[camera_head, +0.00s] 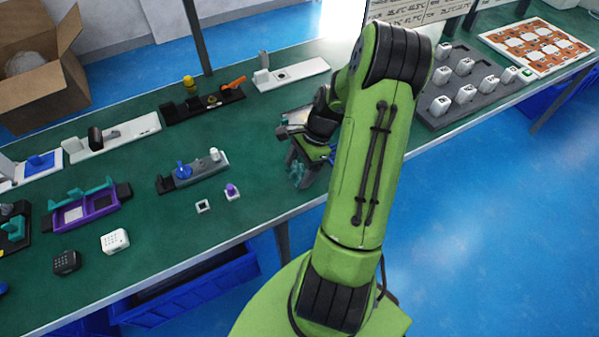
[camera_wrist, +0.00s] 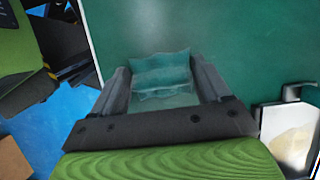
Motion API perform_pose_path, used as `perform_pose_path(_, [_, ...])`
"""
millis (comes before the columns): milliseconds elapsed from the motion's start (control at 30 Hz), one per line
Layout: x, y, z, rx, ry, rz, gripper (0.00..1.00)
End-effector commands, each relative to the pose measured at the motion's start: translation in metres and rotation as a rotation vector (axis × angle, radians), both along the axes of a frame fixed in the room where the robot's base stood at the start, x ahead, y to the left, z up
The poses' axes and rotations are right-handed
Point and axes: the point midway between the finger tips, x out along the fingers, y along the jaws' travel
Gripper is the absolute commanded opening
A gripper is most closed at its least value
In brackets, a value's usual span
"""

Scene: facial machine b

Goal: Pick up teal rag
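The teal rag (camera_wrist: 160,72) is a crumpled cloth, close in colour to the green tabletop. In the wrist view it lies between the two fingers of my gripper (camera_wrist: 162,80), near the fingertips. The fingers are wide apart, one at each side of the rag; whether they touch it is hard to tell. In the head view the rag (camera_head: 296,174) shows low at my gripper (camera_head: 303,165), near the front edge of the table. My arm hides part of the gripper there.
The green table (camera_head: 270,120) carries fixtures to the left, including a grey one with a blue knob (camera_head: 184,170). A small white frame (camera_head: 203,206) and a purple-topped piece (camera_head: 232,191) sit nearby. A grey tray (camera_head: 455,105) with white parts stands right.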

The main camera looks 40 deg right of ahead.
Motion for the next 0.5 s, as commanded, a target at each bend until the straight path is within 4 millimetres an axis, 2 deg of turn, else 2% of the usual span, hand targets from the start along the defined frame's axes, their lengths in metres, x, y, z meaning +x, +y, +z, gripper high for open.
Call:
perform_pose_path(33, [0.000,0.000,0.000,0.000,0.000,0.000,0.68])
perform_pose_path(200, [0.000,0.000,0.000,0.000,0.000,0.000,0.44])
perform_pose_path(400, [0.000,0.000,0.002,0.000,0.000,0.000,0.44])
perform_pose_path(500, [0.000,0.000,0.015,0.000,-0.001,0.000,0.44])
